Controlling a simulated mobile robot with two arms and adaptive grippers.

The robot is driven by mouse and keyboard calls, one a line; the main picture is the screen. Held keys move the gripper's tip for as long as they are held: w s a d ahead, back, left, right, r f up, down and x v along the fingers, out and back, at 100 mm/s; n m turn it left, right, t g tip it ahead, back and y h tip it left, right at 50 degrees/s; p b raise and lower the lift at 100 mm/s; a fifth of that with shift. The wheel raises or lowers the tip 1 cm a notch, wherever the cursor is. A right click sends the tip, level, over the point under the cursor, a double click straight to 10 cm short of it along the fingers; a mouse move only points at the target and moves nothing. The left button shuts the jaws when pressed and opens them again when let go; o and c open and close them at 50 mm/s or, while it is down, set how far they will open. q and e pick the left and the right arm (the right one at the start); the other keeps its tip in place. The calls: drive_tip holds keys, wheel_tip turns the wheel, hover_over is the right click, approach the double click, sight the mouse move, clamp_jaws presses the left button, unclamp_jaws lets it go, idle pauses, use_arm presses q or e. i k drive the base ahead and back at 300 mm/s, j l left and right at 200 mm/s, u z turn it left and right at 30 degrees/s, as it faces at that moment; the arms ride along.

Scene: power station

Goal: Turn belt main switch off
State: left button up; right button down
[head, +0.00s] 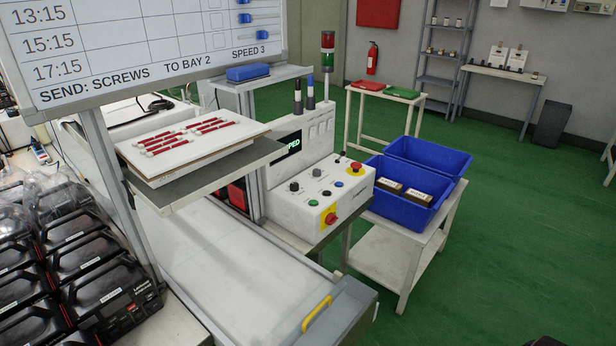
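The white control box (318,195) stands beside the conveyor belt (225,265), near the middle of the head view. A red rotary switch on a yellow plate (329,216), likely the belt main switch, is on its front face. Its handle position is too small to tell surely. A red mushroom button on yellow (355,168) sits on the top panel, with small black knobs and green and blue buttons. A dark display (289,147) behind shows green letters ending in "PPED"; the start is hidden.
A shelf with red-and-white items on a white board (190,150) overhangs the belt at left. A yellow handle (316,314) is at the belt's near end. Blue crates (405,200) stand on a white table right of the box. Green floor (510,250) is clear at right.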

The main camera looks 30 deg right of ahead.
sight(330, 218)
drive_tip(key=z, duration=1.2)
